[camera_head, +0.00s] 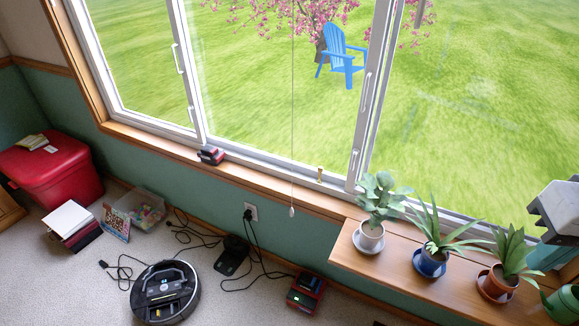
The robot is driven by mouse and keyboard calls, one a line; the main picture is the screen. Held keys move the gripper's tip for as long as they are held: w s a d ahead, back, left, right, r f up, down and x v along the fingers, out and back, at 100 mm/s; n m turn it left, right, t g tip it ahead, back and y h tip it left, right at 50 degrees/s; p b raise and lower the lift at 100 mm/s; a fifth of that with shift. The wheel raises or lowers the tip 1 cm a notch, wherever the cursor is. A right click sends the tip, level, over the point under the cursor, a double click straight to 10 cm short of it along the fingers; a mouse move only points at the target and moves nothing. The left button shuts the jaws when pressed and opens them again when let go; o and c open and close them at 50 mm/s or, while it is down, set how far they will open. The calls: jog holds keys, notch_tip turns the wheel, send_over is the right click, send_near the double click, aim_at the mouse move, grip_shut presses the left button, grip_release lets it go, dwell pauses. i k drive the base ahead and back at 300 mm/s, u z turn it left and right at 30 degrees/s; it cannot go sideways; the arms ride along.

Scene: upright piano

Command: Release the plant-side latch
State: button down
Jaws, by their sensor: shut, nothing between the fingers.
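The window's plant-side frame post has a white upper latch handle (366,92) and a white lower latch handle (354,162). The lower one is just above the sill, left of the plants. Two similar handles are on the left post, an upper one (177,58) and a lower one (192,118). Whether any latch is locked is too small to tell. A grey-and-white block at the right edge appears to be my gripper (537,207). It is shut and empty, above and right of the plants, well apart from the latches. Part of it is cut off by the frame.
Three potted plants stand on the wooden shelf (352,262), with a green can (565,303) at its right end. A cord (293,110) hangs before the glass. A robot vacuum (165,292) and cables lie on the floor.

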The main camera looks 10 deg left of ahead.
aim_at(353, 162)
jog(key=u, duration=1.25)
jog(key=i, duration=0.9)
jog(key=z, duration=1.75)
